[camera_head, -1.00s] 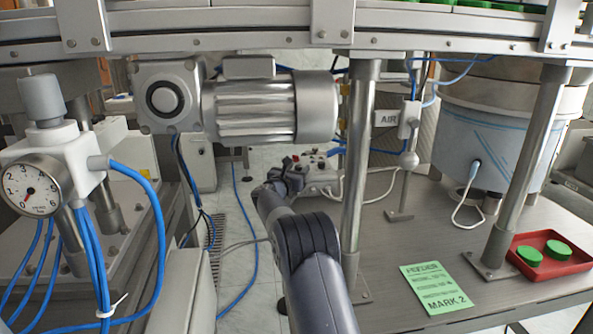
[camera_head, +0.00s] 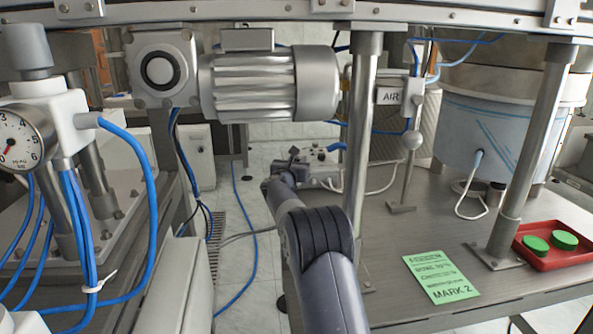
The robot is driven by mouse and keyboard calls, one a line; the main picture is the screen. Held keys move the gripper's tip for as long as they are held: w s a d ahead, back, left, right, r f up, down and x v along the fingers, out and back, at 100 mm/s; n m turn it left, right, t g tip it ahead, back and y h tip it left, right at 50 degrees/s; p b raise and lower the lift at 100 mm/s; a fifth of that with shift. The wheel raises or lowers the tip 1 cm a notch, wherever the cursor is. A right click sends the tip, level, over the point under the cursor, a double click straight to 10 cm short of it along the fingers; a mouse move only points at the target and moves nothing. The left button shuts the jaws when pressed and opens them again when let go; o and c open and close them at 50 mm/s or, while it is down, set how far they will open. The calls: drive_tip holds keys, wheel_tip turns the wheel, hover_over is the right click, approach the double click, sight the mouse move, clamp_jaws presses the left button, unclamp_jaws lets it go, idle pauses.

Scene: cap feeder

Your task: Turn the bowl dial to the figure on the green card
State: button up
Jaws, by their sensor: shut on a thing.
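The green card (camera_head: 441,277) lies on the grey table at the lower right; its last line reads MARK 2, and its smaller lines are too small to read surely. A pale control box (camera_head: 327,163) with several small knobs stands in the middle, behind the table post. My gripper (camera_head: 289,168) is at the left end of this box, seen from behind and small. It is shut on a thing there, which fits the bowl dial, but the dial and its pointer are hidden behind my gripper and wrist.
A steel post (camera_head: 361,140) stands close right of my arm. A motor (camera_head: 265,85) hangs above. A pressure gauge (camera_head: 17,138) with blue hoses is at left. A red tray (camera_head: 553,258) with green caps and the large bowl housing (camera_head: 490,125) are at right.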

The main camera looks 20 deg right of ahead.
drive_tip(key=shift+d+f+n+t+y+b, duration=0.15)
drive_tip(key=shift+n+t+y+b, duration=0.2)
drive_tip(key=shift+y+b, duration=0.4)
drive_tip(key=shift+n+t+y+b, duration=0.25)
drive_tip(key=shift+n+y+b, duration=0.15)
drive_tip(key=shift+b, duration=0.3)
drive_tip(key=shift+r, duration=0.2)
drive_tip(key=o, duration=1)
drive_tip(key=shift+s, duration=0.1)
drive_tip(key=shift+b+v, duration=1.1)
drive_tip(key=shift+v, duration=4.3)
